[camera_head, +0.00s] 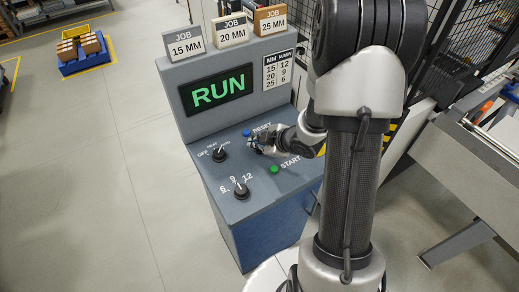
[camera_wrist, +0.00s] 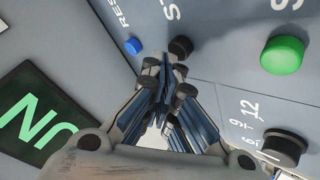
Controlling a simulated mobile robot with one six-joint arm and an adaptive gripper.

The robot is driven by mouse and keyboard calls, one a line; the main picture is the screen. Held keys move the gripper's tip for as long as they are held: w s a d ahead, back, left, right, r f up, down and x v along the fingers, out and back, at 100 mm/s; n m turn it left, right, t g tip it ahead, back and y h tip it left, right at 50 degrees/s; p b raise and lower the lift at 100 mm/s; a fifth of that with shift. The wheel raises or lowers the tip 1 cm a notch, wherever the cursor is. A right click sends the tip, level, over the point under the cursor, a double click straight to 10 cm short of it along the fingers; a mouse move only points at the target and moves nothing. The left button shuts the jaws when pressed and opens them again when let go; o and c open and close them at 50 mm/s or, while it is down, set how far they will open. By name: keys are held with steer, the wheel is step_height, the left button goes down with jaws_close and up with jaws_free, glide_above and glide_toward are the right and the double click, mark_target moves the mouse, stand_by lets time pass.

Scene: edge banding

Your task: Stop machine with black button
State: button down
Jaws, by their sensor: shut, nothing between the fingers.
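The panel screen (camera_head: 217,91) reads RUN in green. In the wrist view the black button (camera_wrist: 181,46) sits between the blue button (camera_wrist: 133,46) and the green button (camera_wrist: 283,55), beside a partly cut-off label starting with S. My gripper (camera_wrist: 168,82) is shut and empty, with its fingertips close to the black button. I cannot tell whether they touch it. In the head view my gripper (camera_head: 259,148) is low over the panel between the blue button (camera_head: 247,133) and green button (camera_head: 274,169). It hides the black button there.
Two black knobs are on the panel: the upper one (camera_head: 219,154) and the lower one (camera_head: 241,190). JOB cards for 15, 20 and 25 MM (camera_head: 181,44) stand on top of the console. A mesh fence (camera_head: 459,50) is at the right. The floor at the left is open.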

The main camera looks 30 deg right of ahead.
mark_target(258, 151)
steer(key=shift+f+b, duration=0.45)
stand_by(0.6)
steer(key=shift+r+p, duration=0.85)
steer(key=shift+r, duration=0.05)
steer(key=shift+r, duration=0.1)
step_height(258, 151, up, 5)
steer(key=p, duration=0.4)
steer(key=shift+p, duration=0.35)
stand_by(0.5)
